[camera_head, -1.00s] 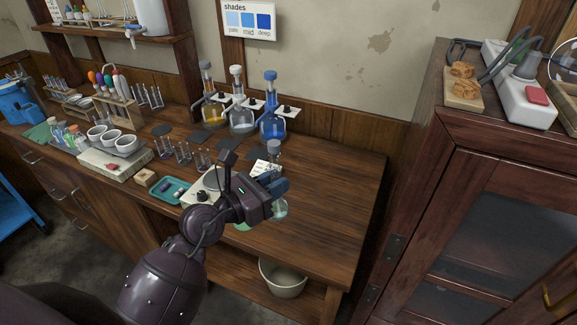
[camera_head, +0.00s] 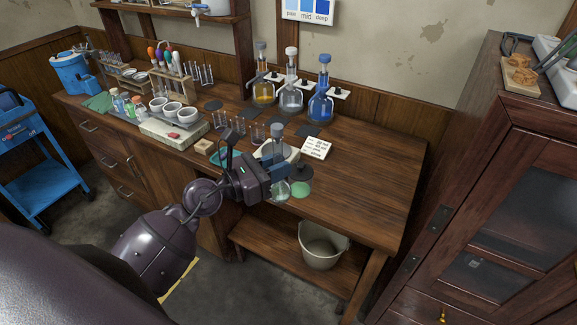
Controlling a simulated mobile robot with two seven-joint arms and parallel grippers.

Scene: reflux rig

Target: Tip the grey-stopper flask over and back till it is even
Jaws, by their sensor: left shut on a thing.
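My left gripper (camera_head: 278,171) is shut on the neck of a flask. The flask has a grey stopper (camera_head: 277,130) above the jaws and a round, pale clear body (camera_head: 280,190) below them. The flask looks upright, near the front edge of the bench. The gripper hides part of its neck, and I cannot tell how even its contents are. Its base seems to be above the bench, but I cannot be sure of the gap. My right gripper is not in view.
A green mat (camera_head: 300,189) and a dark mat (camera_head: 300,172) lie right of the flask. A written card (camera_head: 316,148) lies behind them. Yellow (camera_head: 263,92), clear (camera_head: 291,97) and blue (camera_head: 321,106) flasks stand at the back. The bench's right end is clear.

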